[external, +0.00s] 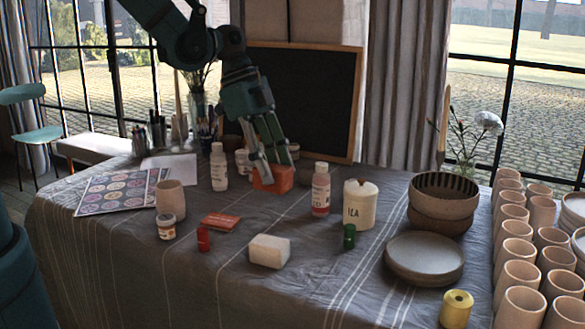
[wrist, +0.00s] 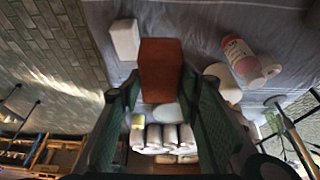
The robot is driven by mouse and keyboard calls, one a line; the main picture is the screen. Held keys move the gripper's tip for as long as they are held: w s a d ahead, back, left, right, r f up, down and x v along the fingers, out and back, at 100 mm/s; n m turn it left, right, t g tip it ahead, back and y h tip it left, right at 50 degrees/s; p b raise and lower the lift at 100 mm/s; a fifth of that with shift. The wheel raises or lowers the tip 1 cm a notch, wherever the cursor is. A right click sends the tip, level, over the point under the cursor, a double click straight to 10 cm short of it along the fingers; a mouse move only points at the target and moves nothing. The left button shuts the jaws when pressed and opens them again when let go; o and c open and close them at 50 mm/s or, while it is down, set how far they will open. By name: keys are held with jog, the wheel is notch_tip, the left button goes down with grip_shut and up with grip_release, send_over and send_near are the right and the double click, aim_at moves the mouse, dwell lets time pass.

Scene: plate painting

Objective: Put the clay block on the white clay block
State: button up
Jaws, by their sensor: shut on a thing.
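The orange clay block (external: 273,180) is at the back middle of the table in the external view. My gripper (external: 271,174) reaches down from above and is shut on it. In the wrist view the orange clay block (wrist: 161,66) shows reddish brown between the fingers of my gripper (wrist: 160,82). I cannot tell whether it touches the cloth. The white clay block (external: 269,251) lies on the cloth nearer the front, apart from my gripper. It also shows in the wrist view (wrist: 124,40), to the left of the orange block.
A pink-labelled bottle (external: 321,189) and a lidded jar (external: 359,204) stand to the right of my gripper. A white bottle (external: 218,167) stands to its left. A red pot (external: 203,239), a green pot (external: 349,236) and an orange packet (external: 221,222) lie around the white block.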

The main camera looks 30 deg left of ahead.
jog(key=s+d+r, duration=0.1)
jog(key=s+d, duration=0.2)
jog(key=s, duration=0.4)
jog(key=shift+s+d+r, duration=0.15)
jog(key=shift+s+d, duration=0.1)
jog(key=shift+s, duration=0.15)
send_near(278, 243)
jog(key=shift+d+r+b, duration=0.25)
jog(key=shift+d+b, duration=0.15)
jog(key=shift+d, duration=0.4)
jog(key=shift+f, duration=0.1)
jog(key=shift+f+b, duration=0.5)
jog(key=shift+f, duration=1.45)
jog(key=shift+f, duration=0.2)
jog(key=o, duration=1.2)
